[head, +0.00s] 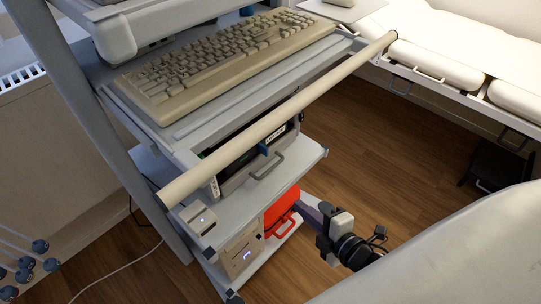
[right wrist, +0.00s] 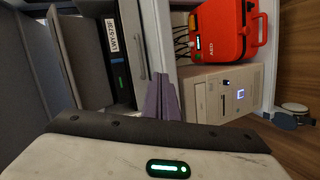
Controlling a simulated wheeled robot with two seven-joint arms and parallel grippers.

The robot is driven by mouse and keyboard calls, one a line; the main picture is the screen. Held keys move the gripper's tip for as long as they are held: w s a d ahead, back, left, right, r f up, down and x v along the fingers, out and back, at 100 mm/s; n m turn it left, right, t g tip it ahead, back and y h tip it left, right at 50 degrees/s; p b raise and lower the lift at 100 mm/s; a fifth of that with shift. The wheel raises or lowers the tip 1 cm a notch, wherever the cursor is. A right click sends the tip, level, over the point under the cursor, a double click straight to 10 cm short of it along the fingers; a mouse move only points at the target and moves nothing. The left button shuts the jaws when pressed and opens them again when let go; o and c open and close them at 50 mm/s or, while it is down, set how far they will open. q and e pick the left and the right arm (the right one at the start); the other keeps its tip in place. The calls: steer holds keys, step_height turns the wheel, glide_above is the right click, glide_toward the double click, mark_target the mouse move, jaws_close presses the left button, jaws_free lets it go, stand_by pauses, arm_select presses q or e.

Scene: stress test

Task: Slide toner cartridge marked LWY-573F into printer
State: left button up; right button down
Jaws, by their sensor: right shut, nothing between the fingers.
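The toner cartridge marked LWY-573F is a dark block with a white label (right wrist: 112,46). It sits in the front opening of the grey printer (right wrist: 68,55), on a middle shelf of the cart. In the head view its label (head: 276,132) shows under the push bar, with a blue part beside it. I cannot tell how deep it sits. My right gripper (head: 309,210) is shut and empty, with purple fingers, low in front of the cart's lower shelf. In the right wrist view its fingers (right wrist: 162,98) are apart from the cartridge. My left gripper is not in view.
The cart's push bar (head: 283,115) crosses above the printer front. A keyboard (head: 225,62) lies on the shelf above. A red AED case (right wrist: 225,30) and a beige computer (right wrist: 226,92) stand on the lower shelf. The wooden floor (head: 370,150) right of the cart is clear.

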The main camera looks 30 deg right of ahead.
steer(key=w+d+r+n+t+y+b, duration=0.1)
steer(key=w+d+r+n+t+b, duration=0.2)
steer(key=n, duration=0.6)
steer(key=n+y+b, duration=0.1)
steer(key=n+y, duration=0.3)
steer(key=n, duration=1)
glide_toward(264, 144)
steer(key=x, duration=0.6)
steer(key=shift+w+a+r, duration=0.15)
steer(key=shift+w, duration=0.05)
steer(key=shift+w, duration=0.1)
